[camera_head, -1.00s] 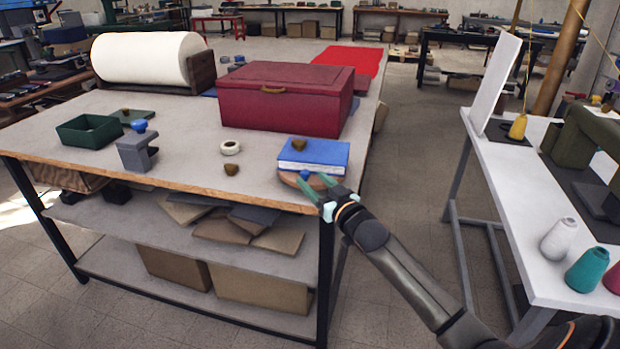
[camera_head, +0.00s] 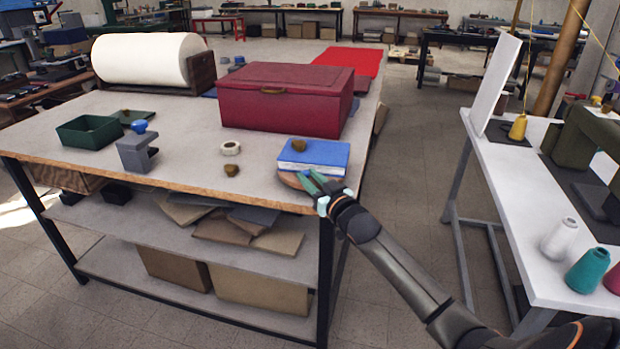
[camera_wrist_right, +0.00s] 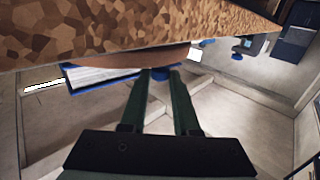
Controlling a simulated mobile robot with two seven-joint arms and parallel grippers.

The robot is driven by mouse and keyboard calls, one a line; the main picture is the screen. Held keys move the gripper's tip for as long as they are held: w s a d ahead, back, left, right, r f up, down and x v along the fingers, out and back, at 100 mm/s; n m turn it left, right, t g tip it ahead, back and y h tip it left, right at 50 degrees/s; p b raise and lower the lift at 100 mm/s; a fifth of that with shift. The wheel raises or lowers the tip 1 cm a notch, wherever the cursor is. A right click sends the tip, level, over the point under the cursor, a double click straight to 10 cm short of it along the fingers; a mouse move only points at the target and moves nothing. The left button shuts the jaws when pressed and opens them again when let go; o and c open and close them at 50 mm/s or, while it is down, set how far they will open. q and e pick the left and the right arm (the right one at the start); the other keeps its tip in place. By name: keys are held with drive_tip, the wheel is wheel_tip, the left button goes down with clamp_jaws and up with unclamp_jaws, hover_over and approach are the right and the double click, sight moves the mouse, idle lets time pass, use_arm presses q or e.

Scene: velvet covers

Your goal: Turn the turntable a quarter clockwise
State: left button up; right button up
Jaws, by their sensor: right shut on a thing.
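The turntable is a brown round disc (camera_head: 291,181) at the near right corner of the workbench. A blue-covered book or block with white page edges (camera_head: 312,158) lies on it, with a small brown lump (camera_head: 299,145) on top. My right gripper (camera_head: 311,177) is at the disc's near edge, its green fingers shut on a blue knob. In the right wrist view the knob (camera_wrist_right: 160,74) sits between the fingertips, against the disc (camera_wrist_right: 130,60); the book (camera_wrist_right: 95,80) shows beside it. The fingers mostly hide the knob in the head view. My left gripper is not in view.
A dark red box (camera_head: 285,100) stands behind the turntable. A white ring (camera_head: 230,148), a brown lump (camera_head: 231,170), a grey clamp with a blue knob (camera_head: 137,150) and a green tray (camera_head: 90,132) are further left on the workbench. A white table (camera_head: 530,200) stands right, across a clear aisle.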

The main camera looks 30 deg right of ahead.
clamp_jaws()
idle(0.8)
drive_tip(key=shift+w+a+h, duration=0.1)
drive_tip(key=shift+h, duration=0.2)
